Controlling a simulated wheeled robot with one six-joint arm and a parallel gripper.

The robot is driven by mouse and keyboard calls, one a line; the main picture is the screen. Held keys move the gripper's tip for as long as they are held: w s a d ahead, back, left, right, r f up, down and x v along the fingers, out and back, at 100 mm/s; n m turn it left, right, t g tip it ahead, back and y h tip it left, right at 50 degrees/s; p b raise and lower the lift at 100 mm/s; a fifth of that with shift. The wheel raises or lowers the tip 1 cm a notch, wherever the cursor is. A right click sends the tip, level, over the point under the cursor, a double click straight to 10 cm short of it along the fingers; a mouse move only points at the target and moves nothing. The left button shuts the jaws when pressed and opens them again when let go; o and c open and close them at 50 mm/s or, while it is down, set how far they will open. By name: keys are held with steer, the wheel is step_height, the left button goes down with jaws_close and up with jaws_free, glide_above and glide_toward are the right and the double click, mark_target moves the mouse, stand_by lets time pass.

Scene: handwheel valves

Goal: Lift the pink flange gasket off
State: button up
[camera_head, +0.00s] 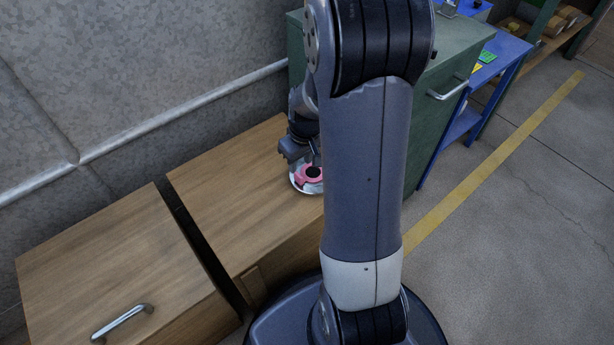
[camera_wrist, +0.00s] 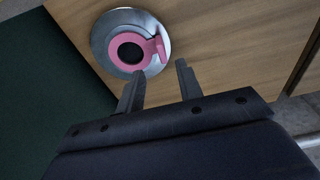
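The pink flange gasket (camera_wrist: 150,47) is a flat ring with a tab on one side. It lies on a round silver flange (camera_wrist: 101,38) with a dark centre hole. It also shows in the head view (camera_head: 309,174), partly hidden by my arm. My gripper (camera_wrist: 156,82) is open and empty, its two fingers apart. In the wrist view the fingertips are just below the gasket, near its tab, with no visible contact. In the head view my gripper is over the far side of the flange, and its fingertips are hard to make out.
The flange sits on a wooden cabinet top (camera_head: 225,190). Another wooden cabinet with a metal handle (camera_head: 122,322) stands to the left, across a narrow gap. A green cabinet (camera_head: 440,110) stands close behind on the right. A pipe (camera_head: 180,112) runs along the wall.

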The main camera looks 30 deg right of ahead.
mark_target(299, 175)
steer(key=f+b, duration=0.1)
steer(key=f, duration=0.1)
steer(key=f+b, duration=0.1)
steer(key=f, duration=0.3)
steer(key=shift+w+a+f+b, duration=0.2)
steer(key=shift+w+f+b, duration=0.05)
steer(key=shift+b, duration=0.15)
steer(key=shift+r, duration=0.1)
jaws_close()
